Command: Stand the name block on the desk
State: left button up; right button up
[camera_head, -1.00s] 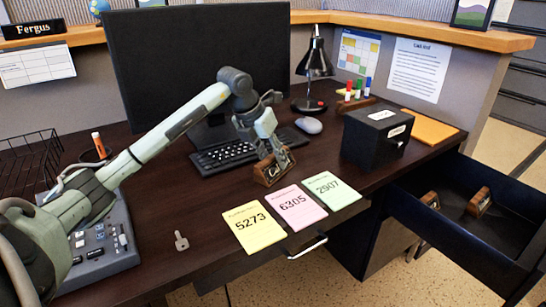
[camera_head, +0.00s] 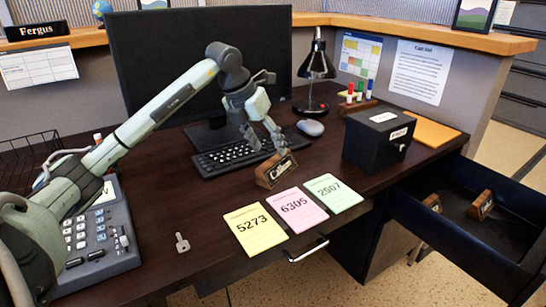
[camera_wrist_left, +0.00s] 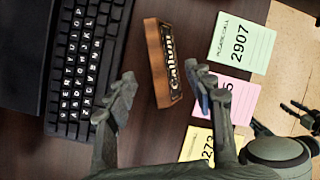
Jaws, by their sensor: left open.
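The wooden name block (camera_head: 276,170) stands on the dark desk (camera_head: 190,205), between the keyboard and the paper notes, its dark lettered face turned toward the front. In the left wrist view the block (camera_wrist_left: 158,65) lies beyond and between my open fingertips, apart from them; its lettering seems to start with "Call". My left gripper (camera_head: 263,142) is open and empty, just behind and above the block. In the left wrist view both fingers of the gripper (camera_wrist_left: 165,85) show spread apart.
Yellow, pink and green notes (camera_head: 254,229) lie in front of the block. The keyboard (camera_head: 228,158) is behind it, a black box (camera_head: 375,142) to its right. An open drawer (camera_head: 470,237) holds two more wooden blocks. A key (camera_head: 182,242) and a desk phone (camera_head: 100,240) are at left.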

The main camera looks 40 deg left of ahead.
pick_arm(q)
jog(key=v, duration=0.6)
dwell(0.5)
